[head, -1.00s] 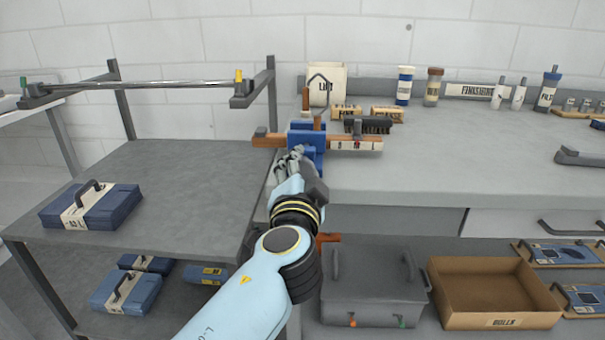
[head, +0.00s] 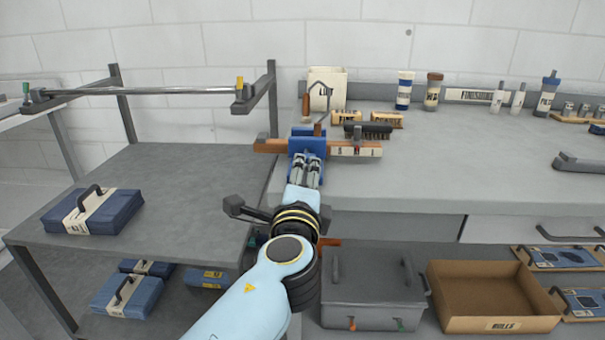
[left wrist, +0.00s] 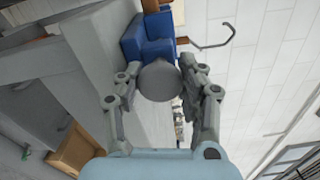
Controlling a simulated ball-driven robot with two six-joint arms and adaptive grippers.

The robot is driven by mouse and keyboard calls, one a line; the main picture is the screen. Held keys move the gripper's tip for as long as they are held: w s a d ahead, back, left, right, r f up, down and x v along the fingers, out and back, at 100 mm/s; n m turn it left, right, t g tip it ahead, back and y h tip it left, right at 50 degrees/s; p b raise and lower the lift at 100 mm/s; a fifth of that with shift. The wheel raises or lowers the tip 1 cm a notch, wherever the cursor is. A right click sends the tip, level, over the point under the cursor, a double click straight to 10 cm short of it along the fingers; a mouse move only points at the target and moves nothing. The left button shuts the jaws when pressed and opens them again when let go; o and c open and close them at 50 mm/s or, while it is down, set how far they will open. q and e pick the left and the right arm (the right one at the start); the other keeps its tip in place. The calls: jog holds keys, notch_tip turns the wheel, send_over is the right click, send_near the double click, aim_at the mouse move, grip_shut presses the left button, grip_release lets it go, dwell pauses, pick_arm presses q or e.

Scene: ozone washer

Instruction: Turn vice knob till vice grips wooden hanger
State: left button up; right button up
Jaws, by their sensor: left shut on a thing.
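The blue vice (head: 305,143) is at the left front edge of the grey workbench, and its blue body also shows in the left wrist view (left wrist: 150,38). The wooden hanger (head: 354,149) passes across the vice, its bar reaching out to both sides and its metal hook rising above. My left gripper (head: 308,165) is at the vice's front. In the left wrist view its fingers are closed on both sides of the round grey vice knob (left wrist: 159,81). The contact between jaws and hanger is hidden. My right gripper is not in view.
A dark brush (head: 368,130) and small labelled blocks lie behind the hanger. Bottles (head: 432,88) stand at the back. A shelf rack (head: 160,185) with a blue case (head: 93,211) is at the left. A grey box (head: 372,295) is below. The bench's middle is clear.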

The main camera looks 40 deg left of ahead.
pick_arm(q)
jog(key=m+p, duration=0.1)
jog(key=m, duration=0.3)
jog(key=shift+m+p, duration=0.3)
jog(key=m+p, duration=0.2)
jog(key=m, duration=0.2)
jog(key=shift+m, duration=0.3)
jog(key=m+p, duration=0.2)
jog(key=m, duration=0.3)
jog(key=m+p, duration=0.1)
jog(key=m, duration=0.1)
jog(key=shift+f+m+p, duration=0.1)
jog(key=shift+m+p, duration=0.2)
jog(key=shift+m, duration=0.1)
jog(key=shift+f+m, duration=0.1)
jog(key=shift+m, duration=0.3)
jog(key=shift+s, duration=0.1)
jog(key=o, duration=1.2)
jog(key=shift+d, duration=0.1)
jog(key=shift+r, duration=0.25)
